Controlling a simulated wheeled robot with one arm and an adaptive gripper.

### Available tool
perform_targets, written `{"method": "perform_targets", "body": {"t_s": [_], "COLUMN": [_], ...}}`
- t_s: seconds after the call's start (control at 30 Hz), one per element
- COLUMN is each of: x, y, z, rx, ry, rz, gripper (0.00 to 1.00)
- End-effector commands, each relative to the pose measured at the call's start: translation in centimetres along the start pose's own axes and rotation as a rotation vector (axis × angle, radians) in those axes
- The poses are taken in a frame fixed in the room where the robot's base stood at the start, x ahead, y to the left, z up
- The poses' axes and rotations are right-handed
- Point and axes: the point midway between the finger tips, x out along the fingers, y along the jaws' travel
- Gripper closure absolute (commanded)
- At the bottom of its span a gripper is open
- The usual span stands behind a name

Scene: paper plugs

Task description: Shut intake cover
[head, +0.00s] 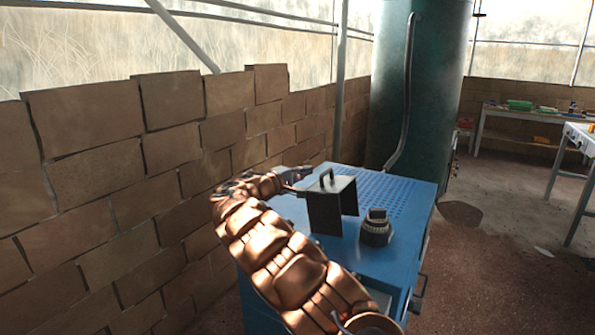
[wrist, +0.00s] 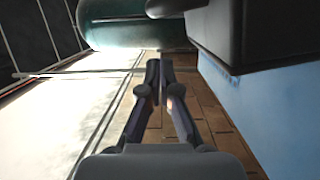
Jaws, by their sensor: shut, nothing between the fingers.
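The intake cover appears to be the dark, box-like hinged piece (head: 325,212) with a small handle on top, standing raised on the blue cabinet (head: 285,211). I cannot tell its exact angle. My gripper (head: 303,170) is at the cover's far left side in the head view, partly hidden and small. In the wrist view my gripper (wrist: 160,68) has its fingers together with nothing between them. The dark piece at the upper right (wrist: 275,30) of that view looks like the cover, close to the fingers. Contact cannot be made out.
A dark round fitting with a pale ring (head: 376,229) stands on the cabinet right of the cover. A brick wall (head: 120,170) runs close along the left. A green tank (head: 440,90) with a pipe stands behind. Tables (head: 525,115) stand far right, with open floor before them.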

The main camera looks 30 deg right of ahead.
Motion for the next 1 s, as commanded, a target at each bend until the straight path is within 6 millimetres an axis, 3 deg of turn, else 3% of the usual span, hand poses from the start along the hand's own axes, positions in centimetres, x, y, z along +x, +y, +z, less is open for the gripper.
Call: {"method": "perform_targets", "body": {"t_s": [0.5,1.0], "x": [0.7,0.8], "y": [0.1,0.0], "z": [3.0,3.4], "rx": [-0.001,0.001], "ry": [-0.001,0.0], "rz": [0.001,0.0], "gripper": [1.0,1.0]}}
